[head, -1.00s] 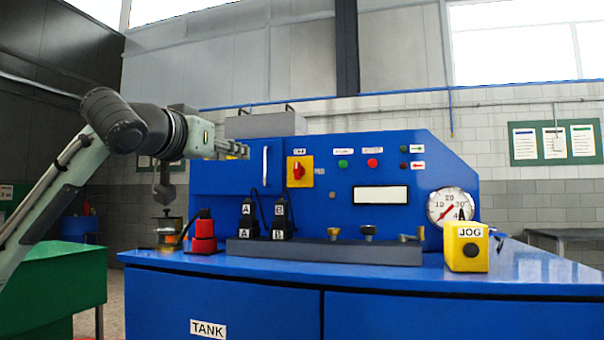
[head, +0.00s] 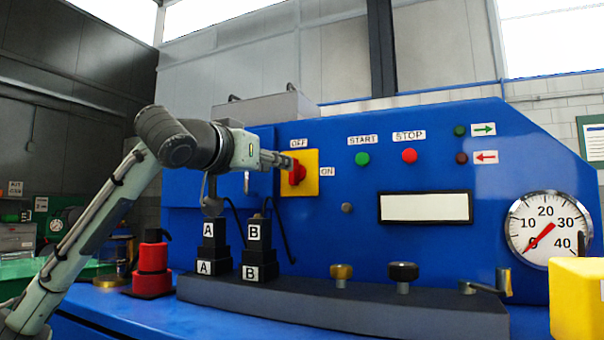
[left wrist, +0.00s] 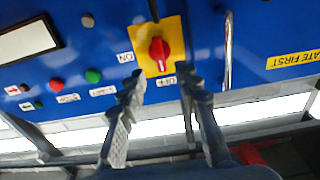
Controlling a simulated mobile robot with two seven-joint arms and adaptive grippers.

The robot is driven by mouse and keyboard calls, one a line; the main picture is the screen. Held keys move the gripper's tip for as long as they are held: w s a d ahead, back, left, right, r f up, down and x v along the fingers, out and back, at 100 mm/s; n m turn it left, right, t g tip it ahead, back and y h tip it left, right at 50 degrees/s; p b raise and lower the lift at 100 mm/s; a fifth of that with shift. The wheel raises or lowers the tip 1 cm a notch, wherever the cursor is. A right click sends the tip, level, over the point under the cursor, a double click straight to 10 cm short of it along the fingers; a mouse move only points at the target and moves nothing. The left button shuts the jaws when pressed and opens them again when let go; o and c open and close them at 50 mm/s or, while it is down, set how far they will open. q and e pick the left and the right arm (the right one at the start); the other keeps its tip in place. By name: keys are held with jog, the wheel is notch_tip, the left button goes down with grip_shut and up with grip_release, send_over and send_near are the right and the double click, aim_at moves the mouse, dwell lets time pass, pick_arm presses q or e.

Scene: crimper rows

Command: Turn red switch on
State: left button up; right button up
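The red switch (head: 298,173) is a knob on a yellow plate (head: 313,186) on the blue panel, with an OFF label (head: 299,144) above and an ON label (head: 327,171) to the right. My left gripper (head: 281,160) is just left of the knob in the head view, its fingertips close to it. In the left wrist view, the red switch (left wrist: 159,51) shows beyond and between the spread fingers of my left gripper (left wrist: 161,78), which is open and empty. Any contact with the knob cannot be told. My right gripper is not in view.
A green START button (head: 362,158) and a red STOP button (head: 409,155) are right of the switch. A metal handle (left wrist: 228,50) shows beside it in the wrist view. Black A and B blocks (head: 214,247) stand below my arm. A gauge (head: 548,228) is at right.

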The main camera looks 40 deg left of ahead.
aim_at(294, 172)
pick_arm(q)
jog(key=p+x, duration=0.1)
jog(key=x, duration=0.6)
jog(key=shift+w+p, duration=0.2)
jog(key=shift+p, duration=0.1)
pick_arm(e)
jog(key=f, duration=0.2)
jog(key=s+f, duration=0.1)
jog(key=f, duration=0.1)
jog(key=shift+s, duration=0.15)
pick_arm(q)
jog(key=shift+c, duration=0.3)
grip_shut()
